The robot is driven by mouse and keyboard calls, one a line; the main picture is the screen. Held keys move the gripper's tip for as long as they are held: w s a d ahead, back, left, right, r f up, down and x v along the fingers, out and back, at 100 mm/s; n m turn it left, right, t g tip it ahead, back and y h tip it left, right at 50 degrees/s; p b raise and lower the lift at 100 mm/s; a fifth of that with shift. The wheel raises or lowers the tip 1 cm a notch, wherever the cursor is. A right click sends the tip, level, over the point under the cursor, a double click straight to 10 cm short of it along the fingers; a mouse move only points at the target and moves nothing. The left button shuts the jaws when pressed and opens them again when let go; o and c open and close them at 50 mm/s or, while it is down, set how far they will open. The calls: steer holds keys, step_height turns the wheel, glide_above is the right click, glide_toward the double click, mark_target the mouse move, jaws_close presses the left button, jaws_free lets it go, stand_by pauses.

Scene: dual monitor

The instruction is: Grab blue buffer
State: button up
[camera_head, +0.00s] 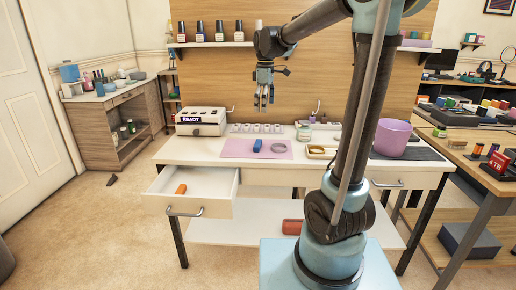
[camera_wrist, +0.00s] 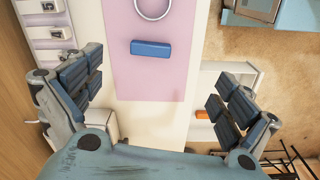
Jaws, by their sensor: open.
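The blue buffer (camera_head: 257,145) is a small blue block lying on a pink mat (camera_head: 232,149) on the white table. In the wrist view the blue buffer (camera_wrist: 151,48) lies on the mat beyond the fingers, between them and apart from both. My gripper (camera_head: 264,102) hangs above the table, pointing down, just over the blue buffer's area. In the wrist view my gripper (camera_wrist: 155,92) has its two fingers spread wide with nothing between them.
A grey ring (camera_head: 279,148) lies on the mat. A READY box (camera_head: 201,122) stands at the table's back left. An open drawer (camera_head: 200,185) holds an orange block (camera_head: 181,189). A pink bucket (camera_head: 391,137) stands on the right. A bottle shelf (camera_head: 222,43) is behind.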

mark_target(258, 143)
steer(key=shift+n, duration=0.6)
steer(key=a+f, duration=0.1)
steer(key=f, duration=0.4)
steer(key=w+a+f, duration=0.1)
steer(key=f, duration=0.5)
steer(key=w+a+f, duration=0.1)
steer(key=f, duration=0.5)
steer(key=shift+w+f, duration=0.2)
steer(key=shift+w, duration=0.05)
steer(key=c, duration=0.9)
